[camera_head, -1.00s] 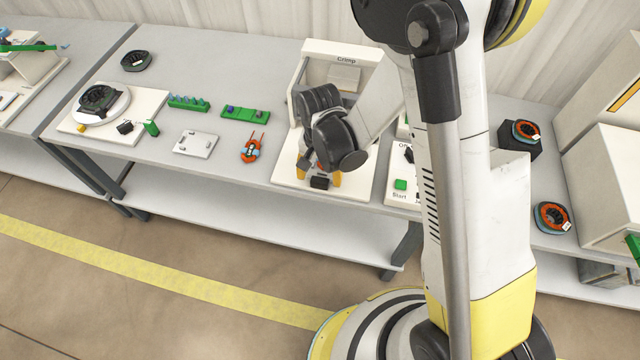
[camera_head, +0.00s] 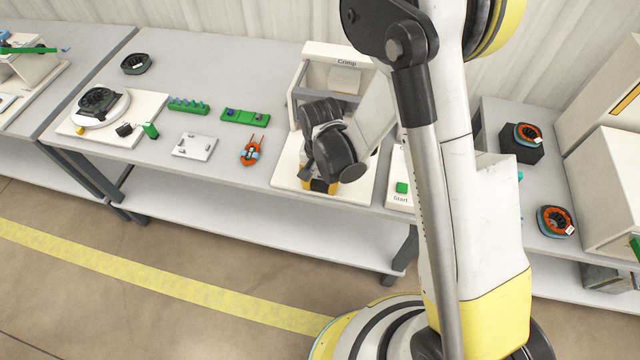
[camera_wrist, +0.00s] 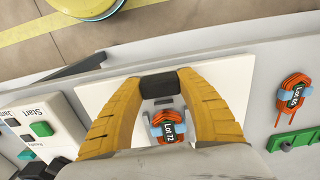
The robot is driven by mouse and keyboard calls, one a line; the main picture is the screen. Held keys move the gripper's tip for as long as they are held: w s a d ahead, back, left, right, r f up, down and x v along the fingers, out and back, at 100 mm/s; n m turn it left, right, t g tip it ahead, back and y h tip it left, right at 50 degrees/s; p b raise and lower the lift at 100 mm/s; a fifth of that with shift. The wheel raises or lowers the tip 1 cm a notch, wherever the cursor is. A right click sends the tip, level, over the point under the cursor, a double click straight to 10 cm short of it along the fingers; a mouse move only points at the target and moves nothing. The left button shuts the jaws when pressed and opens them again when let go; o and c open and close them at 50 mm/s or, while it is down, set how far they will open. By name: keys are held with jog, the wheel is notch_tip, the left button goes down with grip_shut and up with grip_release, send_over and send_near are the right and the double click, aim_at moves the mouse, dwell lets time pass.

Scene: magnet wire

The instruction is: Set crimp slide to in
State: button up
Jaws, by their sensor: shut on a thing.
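The crimp station (camera_head: 334,50) is a white frame labelled "Crimp" on a white base plate (camera_head: 358,196). In the wrist view, the crimp slide's black block-shaped handle (camera_wrist: 158,84) sits between the tips of my gripper's yellow fingers (camera_wrist: 160,88), which are shut on it. A grey part and an orange coil with a "Lot 72" tag (camera_wrist: 172,131) lie between the fingers, behind the handle. In the head view, my gripper (camera_head: 319,186) is low at the front of the base plate. It hides the handle and the coil.
A white panel with a green Start button (camera_head: 402,188) stands right of the crimp station. An orange coil (camera_head: 251,151), green racks (camera_head: 245,116) and a white plate (camera_head: 194,145) lie on the bench to the left. The bench's front edge is close to the base plate.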

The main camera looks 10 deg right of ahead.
jog(key=w+d, duration=0.1)
jog(key=w, duration=0.3)
jog(key=w+d, duration=0.1)
jog(key=w, duration=0.2)
jog(key=shift+w+d, duration=0.1)
jog(key=shift+d, duration=0.25)
jog(key=o, duration=1.4)
jog(key=shift+f, duration=0.1)
jog(key=shift+o, duration=0.2)
notch_tip(320, 180, up, 12)
